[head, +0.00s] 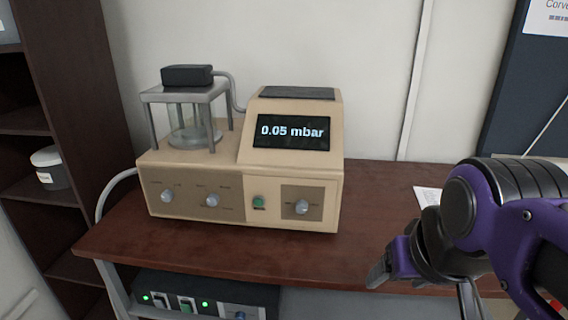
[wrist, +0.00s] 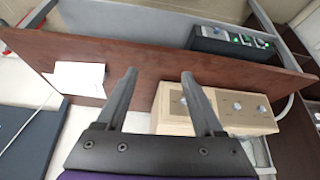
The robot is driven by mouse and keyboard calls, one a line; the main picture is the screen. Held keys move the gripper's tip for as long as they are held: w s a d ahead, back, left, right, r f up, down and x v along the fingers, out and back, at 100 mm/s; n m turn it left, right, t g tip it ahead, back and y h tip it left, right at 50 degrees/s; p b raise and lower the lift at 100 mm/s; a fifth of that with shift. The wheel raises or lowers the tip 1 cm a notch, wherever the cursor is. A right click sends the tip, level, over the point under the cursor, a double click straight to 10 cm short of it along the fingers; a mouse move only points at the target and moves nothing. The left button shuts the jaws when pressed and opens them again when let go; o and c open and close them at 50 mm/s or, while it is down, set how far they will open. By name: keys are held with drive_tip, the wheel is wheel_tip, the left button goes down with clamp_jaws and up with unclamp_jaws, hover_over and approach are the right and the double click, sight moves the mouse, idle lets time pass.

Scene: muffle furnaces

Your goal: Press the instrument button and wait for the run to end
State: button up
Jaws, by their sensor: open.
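The beige instrument (head: 190,172) stands on the brown table. Its screen (head: 292,132) reads "0.05 mbar". A green button (head: 258,202) sits on its front panel, between grey knobs to its left and one grey knob (head: 302,207) to its right. My gripper (head: 380,272) is at the right of the head view, apart from the instrument and to the right of the button. In the wrist view my gripper (wrist: 158,74) is open, with nothing between its fingers. The instrument (wrist: 240,122) shows upside down there, partly behind one finger; I cannot make out the green button in that view.
A glass chamber (head: 188,125) in a metal frame stands on the instrument's left side. A dark unit (head: 205,296) with green lights sits below the table (head: 180,240). A white paper (wrist: 80,78) lies on the tabletop. A dark shelf (head: 75,75) stands at left.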

clamp_jaws()
idle(1.7)
